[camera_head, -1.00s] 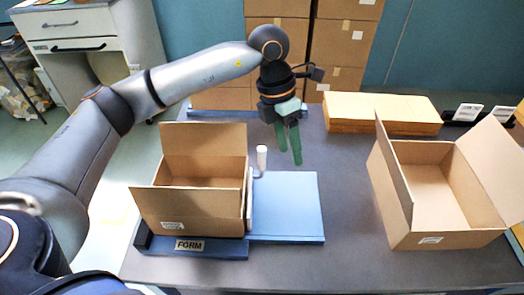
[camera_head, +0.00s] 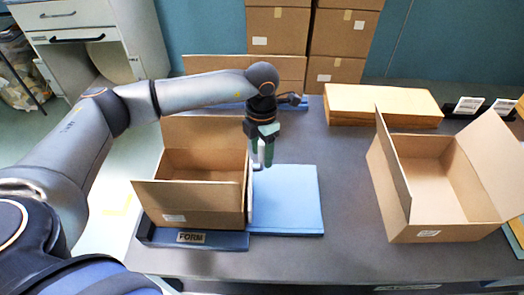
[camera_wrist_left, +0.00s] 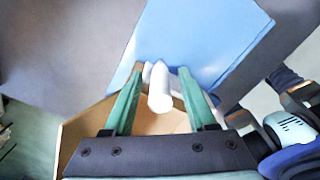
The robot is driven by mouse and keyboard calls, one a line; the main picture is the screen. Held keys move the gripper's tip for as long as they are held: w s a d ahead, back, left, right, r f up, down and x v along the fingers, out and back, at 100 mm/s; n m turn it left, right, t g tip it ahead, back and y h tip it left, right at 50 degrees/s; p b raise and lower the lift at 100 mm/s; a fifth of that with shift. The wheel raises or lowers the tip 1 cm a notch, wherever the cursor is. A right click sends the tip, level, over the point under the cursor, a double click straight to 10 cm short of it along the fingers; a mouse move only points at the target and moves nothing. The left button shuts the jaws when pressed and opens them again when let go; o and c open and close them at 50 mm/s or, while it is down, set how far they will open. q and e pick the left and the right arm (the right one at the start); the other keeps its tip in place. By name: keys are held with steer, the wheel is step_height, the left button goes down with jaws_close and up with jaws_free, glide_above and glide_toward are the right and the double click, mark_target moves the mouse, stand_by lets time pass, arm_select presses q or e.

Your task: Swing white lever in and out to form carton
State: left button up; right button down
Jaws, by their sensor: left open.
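The white lever (camera_head: 259,152) has an upright cylindrical handle at the right side of the open carton (camera_head: 190,206) on the blue FORM fixture (camera_head: 225,241). My left gripper (camera_head: 262,164) is open, pointing down, with its green fingers around the handle. In the left wrist view, the white handle (camera_wrist_left: 160,90) stands between the two fingers, with slight gaps beside it. The fingers partly hide the lever in the head view. The carton's flaps stand up at its front and back. My right gripper is not in view.
A light blue plate (camera_head: 290,205) lies right of the carton. Another open carton (camera_head: 430,190) stands on the right of the grey table. A stack of flat cardboard (camera_head: 382,105) lies behind it. The table between plate and right carton is clear.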

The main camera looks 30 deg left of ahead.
arm_select(q)
steer(key=shift+f, duration=0.3)
jaws_close()
stand_by(0.3)
stand_by(1.0)
